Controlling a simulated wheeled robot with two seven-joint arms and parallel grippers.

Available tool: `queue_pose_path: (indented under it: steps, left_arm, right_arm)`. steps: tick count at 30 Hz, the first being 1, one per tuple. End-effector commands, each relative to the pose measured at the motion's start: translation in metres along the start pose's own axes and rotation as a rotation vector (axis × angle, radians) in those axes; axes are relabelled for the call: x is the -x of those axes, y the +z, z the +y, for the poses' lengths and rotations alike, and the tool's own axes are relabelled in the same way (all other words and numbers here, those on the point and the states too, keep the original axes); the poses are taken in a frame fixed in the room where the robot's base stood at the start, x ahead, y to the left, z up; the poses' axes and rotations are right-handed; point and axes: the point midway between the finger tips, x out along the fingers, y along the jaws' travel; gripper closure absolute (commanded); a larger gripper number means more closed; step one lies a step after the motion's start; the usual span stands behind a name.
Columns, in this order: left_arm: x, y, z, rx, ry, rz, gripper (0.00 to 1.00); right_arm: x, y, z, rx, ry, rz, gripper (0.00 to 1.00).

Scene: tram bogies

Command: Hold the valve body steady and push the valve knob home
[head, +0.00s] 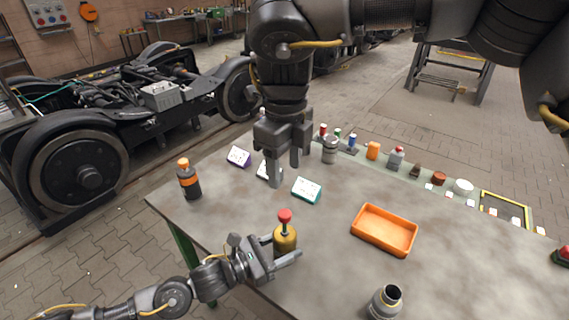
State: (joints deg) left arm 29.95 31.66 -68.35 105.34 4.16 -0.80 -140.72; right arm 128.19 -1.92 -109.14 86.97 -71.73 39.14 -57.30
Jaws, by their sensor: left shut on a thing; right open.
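The valve body (285,240) is a brass-yellow cylinder standing upright near the table's left front edge. The red valve knob (285,215) sits on top of it, raised on a short stem. My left gripper (284,256) is shut around the valve body from the left, with its fingers on the body. My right gripper (286,170) is open and empty, pointing down over the table behind the knob. It is apart from the knob and hides part of a small white card stand.
An orange tray (384,231) lies to the right of the valve. A grey cup (385,301) stands at the front. A dark bottle with an orange cap (189,180) stands at the left edge. Card stands (307,190) and several small containers line the back.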

Motion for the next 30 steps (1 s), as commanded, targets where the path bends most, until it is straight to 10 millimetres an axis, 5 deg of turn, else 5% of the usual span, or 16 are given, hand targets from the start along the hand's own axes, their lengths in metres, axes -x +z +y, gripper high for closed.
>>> queue_pose_path:
  steps: [8, 21, 30]
  left_arm:
    - [0.000, 0.000, 0.000, 0.000, 0.000, 0.000, 0.74]
    - [0.000, 0.000, 0.000, 0.000, 0.000, 0.001, 0.74]
    - [0.000, 0.000, 0.000, 0.000, 0.000, 0.001, 0.74]
  right_arm:
    - [-0.020, -0.001, 0.000, 0.003, 0.002, 0.003, 0.47]
    - [-0.098, -0.001, 0.001, 0.004, 0.002, 0.002, 0.47]
    - [-0.119, 0.000, 0.000, 0.003, 0.002, 0.000, 0.47]
